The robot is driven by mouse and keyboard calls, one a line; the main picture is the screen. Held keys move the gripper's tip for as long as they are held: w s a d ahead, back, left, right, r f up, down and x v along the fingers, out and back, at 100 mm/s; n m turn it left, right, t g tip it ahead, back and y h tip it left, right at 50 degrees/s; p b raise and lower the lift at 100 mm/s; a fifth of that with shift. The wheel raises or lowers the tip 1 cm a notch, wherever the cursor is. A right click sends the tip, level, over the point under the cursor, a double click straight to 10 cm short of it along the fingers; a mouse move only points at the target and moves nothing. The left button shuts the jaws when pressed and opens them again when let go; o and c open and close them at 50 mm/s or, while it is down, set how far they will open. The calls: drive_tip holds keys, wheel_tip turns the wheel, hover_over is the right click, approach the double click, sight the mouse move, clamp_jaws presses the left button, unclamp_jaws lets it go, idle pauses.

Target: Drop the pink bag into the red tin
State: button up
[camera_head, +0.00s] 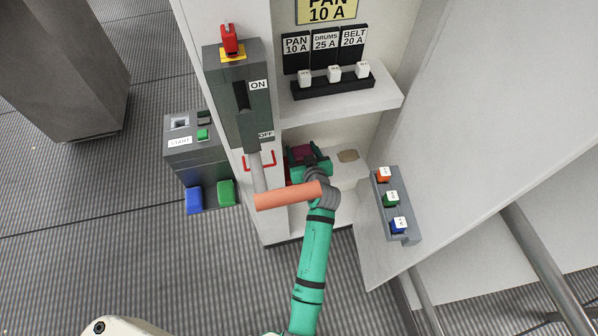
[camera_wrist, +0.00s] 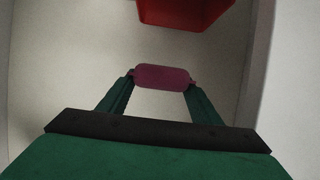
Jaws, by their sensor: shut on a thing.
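The pink bag (camera_wrist: 162,76) is held between the two fingertips of my gripper (camera_wrist: 161,86) in the wrist view. In the head view the bag shows as a dark pink patch (camera_head: 302,152) inside the cabinet, at the tip of my green gripper (camera_head: 306,160). The red tin (camera_wrist: 186,10) is at the top edge of the wrist view, ahead of the bag and a little right, with a gap between them in the picture. Only part of the tin shows there. In the head view the tin is mostly hidden behind my gripper and the lever.
A big lever with an orange grip (camera_head: 285,196) hangs in front of my wrist at the cabinet opening. A shelf with several white fuses (camera_head: 334,72) is above. A START box (camera_head: 190,150) stands left.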

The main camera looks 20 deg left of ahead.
drive_tip(key=shift+d+f, duration=0.2)
drive_tip(key=shift+f, duration=1.7)
drive_tip(key=o, duration=1.1)
drive_tip(key=shift+o, duration=0.2)
drive_tip(key=v, duration=1)
drive_tip(key=shift+s+d+r, duration=0.15)
drive_tip(key=shift+s+d, duration=0.1)
